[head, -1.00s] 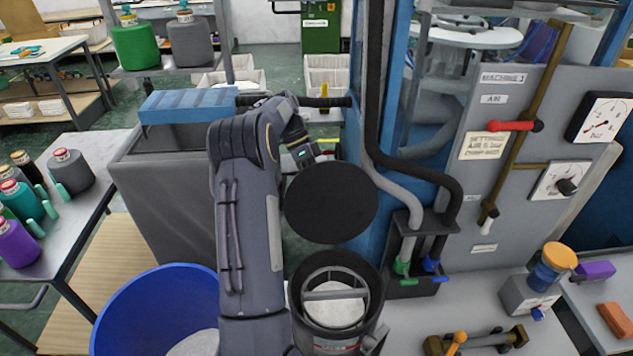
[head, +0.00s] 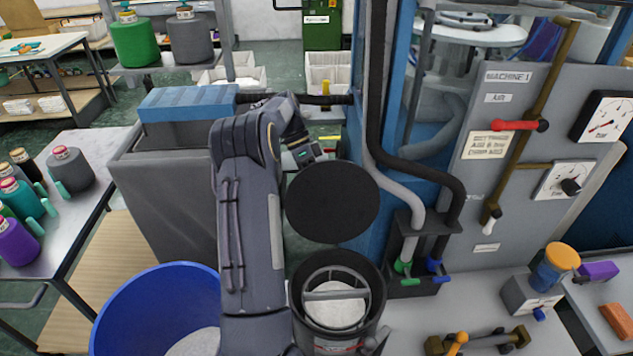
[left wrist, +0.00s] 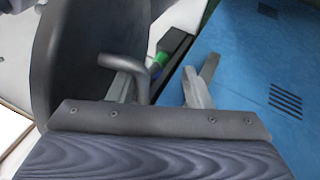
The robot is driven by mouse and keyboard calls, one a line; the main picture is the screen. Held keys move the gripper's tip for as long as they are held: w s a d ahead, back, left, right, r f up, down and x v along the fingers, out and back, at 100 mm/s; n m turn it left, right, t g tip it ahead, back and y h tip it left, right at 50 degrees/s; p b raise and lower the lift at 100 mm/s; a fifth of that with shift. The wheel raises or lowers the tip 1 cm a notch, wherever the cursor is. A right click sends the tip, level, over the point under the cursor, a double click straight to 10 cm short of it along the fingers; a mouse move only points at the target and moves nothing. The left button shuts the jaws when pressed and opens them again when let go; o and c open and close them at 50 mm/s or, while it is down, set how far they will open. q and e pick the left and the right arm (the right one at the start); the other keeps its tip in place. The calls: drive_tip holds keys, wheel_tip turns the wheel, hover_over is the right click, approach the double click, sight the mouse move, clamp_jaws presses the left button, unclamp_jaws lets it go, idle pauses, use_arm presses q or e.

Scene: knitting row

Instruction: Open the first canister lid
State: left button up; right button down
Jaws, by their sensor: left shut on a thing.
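The first canister (head: 375,290) is a dark round can at the bottom middle of the head view. It is open at the top, with a grey crossbar (head: 335,294) and something white inside. Its round dark lid (head: 332,202) stands raised and tilted up above the far side of the mouth. In the left wrist view the lid (left wrist: 75,60) fills the left side. My left gripper (left wrist: 160,88) is shut on the lid, seemingly at its grey handle (left wrist: 122,62). In the head view its fingers are hidden behind the lid. My right gripper is not in view.
A blue bin (head: 130,325) stands left of the canister. The blue-framed machine with a grey panel (head: 505,190) is close on the right, with black and grey hoses (head: 415,165). A side table (head: 95,155) holds several yarn cones at the left.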

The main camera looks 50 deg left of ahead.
use_arm(q)
drive_tip(key=shift+a+f, duration=0.1)
drive_tip(key=v, duration=0.8)
idle(0.7)
